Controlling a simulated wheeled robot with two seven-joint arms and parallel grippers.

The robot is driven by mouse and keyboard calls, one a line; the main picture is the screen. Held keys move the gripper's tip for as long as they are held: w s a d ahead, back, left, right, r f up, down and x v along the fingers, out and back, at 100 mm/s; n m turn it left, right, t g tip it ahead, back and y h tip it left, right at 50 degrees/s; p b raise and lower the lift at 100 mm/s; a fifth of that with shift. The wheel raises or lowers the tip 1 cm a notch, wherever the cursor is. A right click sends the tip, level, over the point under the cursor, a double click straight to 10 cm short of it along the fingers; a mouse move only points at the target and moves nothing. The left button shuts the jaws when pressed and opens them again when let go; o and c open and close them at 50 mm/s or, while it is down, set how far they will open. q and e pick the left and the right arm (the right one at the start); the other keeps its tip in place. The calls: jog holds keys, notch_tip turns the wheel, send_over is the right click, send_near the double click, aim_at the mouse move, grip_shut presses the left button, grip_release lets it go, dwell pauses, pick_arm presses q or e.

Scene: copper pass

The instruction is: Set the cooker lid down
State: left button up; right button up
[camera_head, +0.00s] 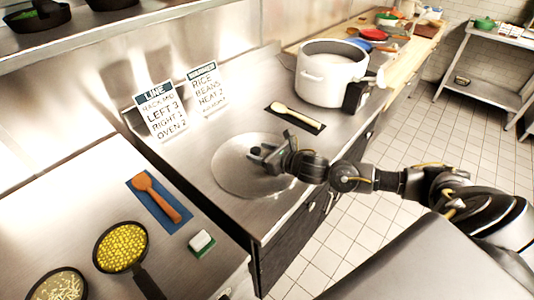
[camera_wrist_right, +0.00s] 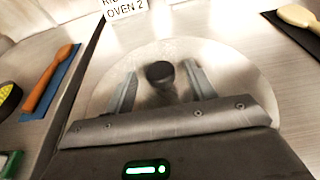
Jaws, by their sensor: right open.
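The cooker lid (camera_head: 232,172) is a round, clear or silvery disc lying flat on the steel counter. My right gripper (camera_head: 262,156) is over it. In the right wrist view the lid (camera_wrist_right: 100,85) shows its dark knob (camera_wrist_right: 160,74) between the two fingers of the open right gripper (camera_wrist_right: 160,88), with a gap on each side. The white cooker pot (camera_head: 330,75) stands uncovered on the counter behind and to the right. My left gripper is not in view.
A pale spoon (camera_head: 290,112) lies on a dark mat behind the lid. Two sign cards (camera_head: 160,112) lean at the back. An orange spoon (camera_head: 155,192), a green-and-white sponge (camera_head: 201,241) and a pan of yellow food (camera_head: 121,246) are at the left.

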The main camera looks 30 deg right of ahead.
jog(key=shift+s+d+r, duration=0.1)
jog(key=shift+s, duration=0.2)
jog(key=b+v, duration=0.4)
jog(key=v, duration=0.6)
jog(key=shift+s+d, duration=0.1)
jog(key=shift+s, duration=0.15)
jog(key=shift+s+d+r, duration=0.1)
jog(key=shift+s+r, duration=0.25)
jog(key=shift+s, duration=0.05)
